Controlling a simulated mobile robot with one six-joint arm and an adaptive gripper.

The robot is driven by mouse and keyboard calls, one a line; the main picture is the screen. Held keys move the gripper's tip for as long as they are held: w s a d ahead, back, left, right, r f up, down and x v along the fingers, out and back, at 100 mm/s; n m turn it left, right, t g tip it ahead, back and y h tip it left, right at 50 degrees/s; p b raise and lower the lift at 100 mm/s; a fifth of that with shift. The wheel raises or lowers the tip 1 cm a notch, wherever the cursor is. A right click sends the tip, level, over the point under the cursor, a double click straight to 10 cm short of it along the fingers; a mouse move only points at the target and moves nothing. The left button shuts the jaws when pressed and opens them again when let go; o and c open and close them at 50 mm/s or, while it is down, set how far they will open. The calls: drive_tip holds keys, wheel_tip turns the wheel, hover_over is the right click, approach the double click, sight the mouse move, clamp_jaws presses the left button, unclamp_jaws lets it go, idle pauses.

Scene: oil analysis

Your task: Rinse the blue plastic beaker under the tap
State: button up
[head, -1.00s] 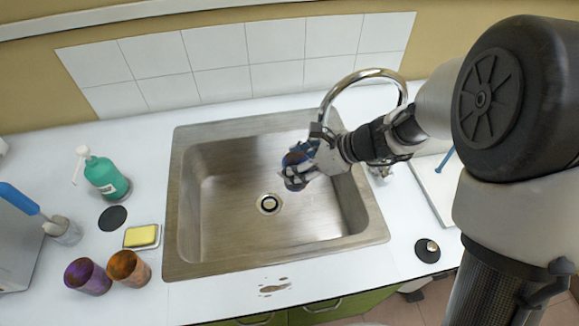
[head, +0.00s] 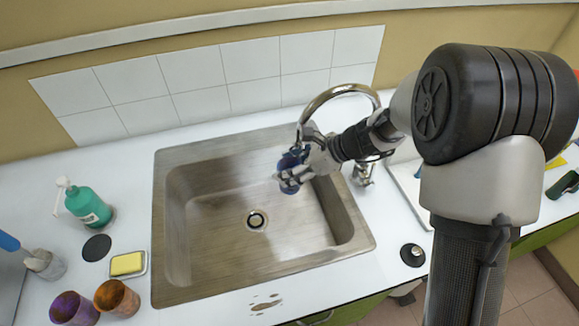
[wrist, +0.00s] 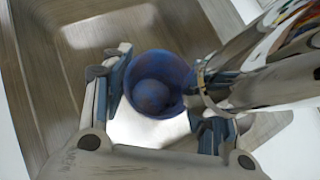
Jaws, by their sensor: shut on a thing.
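The blue beaker (head: 293,160) is in my gripper (head: 290,178), over the right part of the steel sink (head: 200,272). The curved chrome tap (head: 338,92) arches over the same spot, its spout end just above the beaker. In the wrist view the blue beaker (wrist: 152,84) shows its open mouth between the two fingers of my gripper (wrist: 163,115). A darker round patch shows inside it. The tap's spout (wrist: 225,78) comes close to the beaker's right rim. I cannot tell whether water is running.
A purple cup (head: 73,308) and an orange-brown cup (head: 116,298) stand left of the sink. Nearby are a yellow sponge (head: 127,264) on a dish and a green soap bottle (head: 88,205). A brown stain (head: 265,302) marks the front counter.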

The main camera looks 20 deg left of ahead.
drive_tip(key=shift+d, duration=0.1)
idle(0.3)
drive_tip(key=shift+s+d, duration=0.2)
drive_tip(key=shift+d, duration=0.25)
drive_tip(key=shift+a, duration=0.15)
drive_tip(key=shift+w+a, duration=0.2)
drive_tip(key=shift+a, duration=0.25)
drive_tip(key=s+a+b, duration=0.2)
drive_tip(key=s, duration=0.5)
drive_tip(key=shift+s, duration=0.4)
idle(1.5)
